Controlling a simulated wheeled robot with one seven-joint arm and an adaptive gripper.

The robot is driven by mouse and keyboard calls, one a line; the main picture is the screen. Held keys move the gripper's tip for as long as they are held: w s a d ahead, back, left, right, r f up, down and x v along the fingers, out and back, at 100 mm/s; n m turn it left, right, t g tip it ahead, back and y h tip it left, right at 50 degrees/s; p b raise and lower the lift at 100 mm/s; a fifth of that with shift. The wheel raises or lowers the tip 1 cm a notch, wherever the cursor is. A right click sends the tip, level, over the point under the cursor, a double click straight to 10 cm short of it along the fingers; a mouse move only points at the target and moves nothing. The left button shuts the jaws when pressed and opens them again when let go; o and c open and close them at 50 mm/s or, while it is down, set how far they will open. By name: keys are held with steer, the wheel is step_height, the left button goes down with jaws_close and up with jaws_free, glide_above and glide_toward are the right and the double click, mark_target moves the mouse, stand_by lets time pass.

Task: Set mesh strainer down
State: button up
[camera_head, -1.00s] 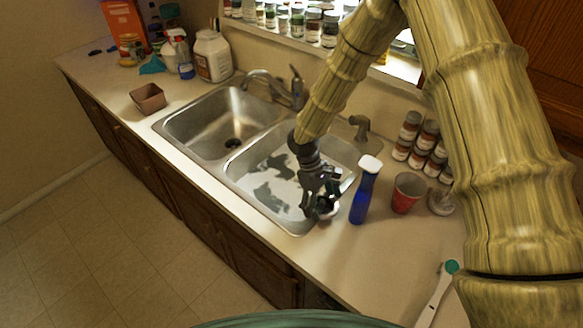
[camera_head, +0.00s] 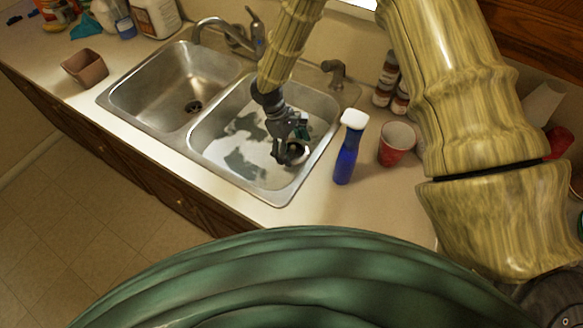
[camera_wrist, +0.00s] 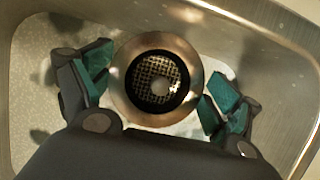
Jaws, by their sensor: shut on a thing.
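The mesh strainer (camera_wrist: 185,58) is a round metal piece with a wide copper-coloured rim and a dark mesh centre. In the wrist view it sits between the two teal-padded fingers of my gripper (camera_wrist: 158,98), which is shut on it. In the head view my gripper (camera_head: 290,152) points down over the right sink basin (camera_head: 225,160), near its right wall. The strainer (camera_head: 298,152) shows there only in part beside the fingers. I cannot tell whether it touches the basin floor.
A blue bottle with a white cap (camera_head: 346,160) and a red cup (camera_head: 396,145) stand on the counter right of the sink. The left basin (camera_head: 165,90) is empty. A brown square container (camera_head: 85,68) stands left of it. The faucet (camera_head: 222,30) is behind.

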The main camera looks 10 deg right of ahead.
steer(key=b, duration=0.2)
glide_toward(295, 172)
steer(key=shift+s+d+f, duration=0.25)
steer(key=shift+d, duration=0.2)
steer(key=shift+s+d+f, duration=0.2)
steer(key=shift+d+f, duration=0.1)
steer(key=shift+d, duration=0.15)
steer(key=shift+s+f, duration=0.2)
steer(key=shift+s, duration=0.3)
steer(key=f+b, duration=0.1)
steer(key=f, duration=0.1)
steer(key=f+b, duration=0.1)
steer(key=shift+w+f, duration=0.25)
steer(key=shift+f, duration=0.15)
steer(key=shift+s+f, duration=0.1)
steer(key=shift+f, duration=0.05)
steer(key=shift+f+b, duration=0.1)
steer(key=shift+b, duration=0.2)
steer(key=shift+f, duration=0.15)
steer(key=o, duration=0.7)
steer(key=shift+o, duration=0.2)
